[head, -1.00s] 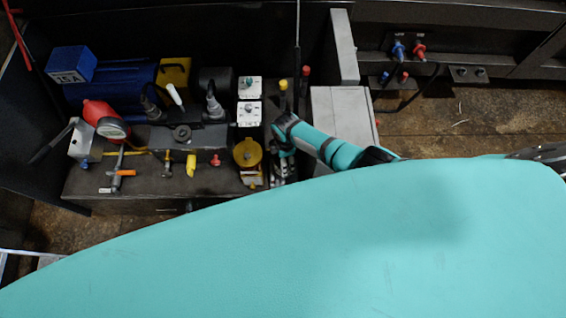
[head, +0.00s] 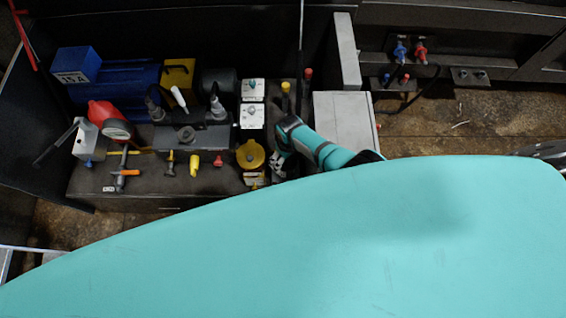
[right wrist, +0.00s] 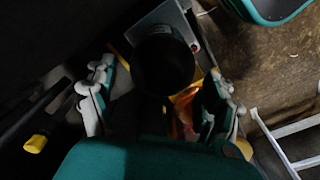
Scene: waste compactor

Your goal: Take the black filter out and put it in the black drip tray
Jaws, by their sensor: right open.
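In the right wrist view a dark round thing that looks like the black filter (right wrist: 163,65) stands between my right fingers, with yellow edges around it. It is too shadowed to tell more. My right gripper (right wrist: 162,100) is open, one finger on each side of it, with no clear contact. In the head view this gripper (head: 280,165) is just right of the round yellow part (head: 250,154); I cannot pick out the filter there. I cannot tell which dark surface is the black drip tray. My left gripper is not in view.
A blue tank (head: 120,90), a red gauge (head: 108,115) and several small valves crowd the dark bench left of my gripper. White switch boxes (head: 252,116) and a yellow-topped lever (head: 286,88) stand behind it. A grey box (head: 343,120) is at the right.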

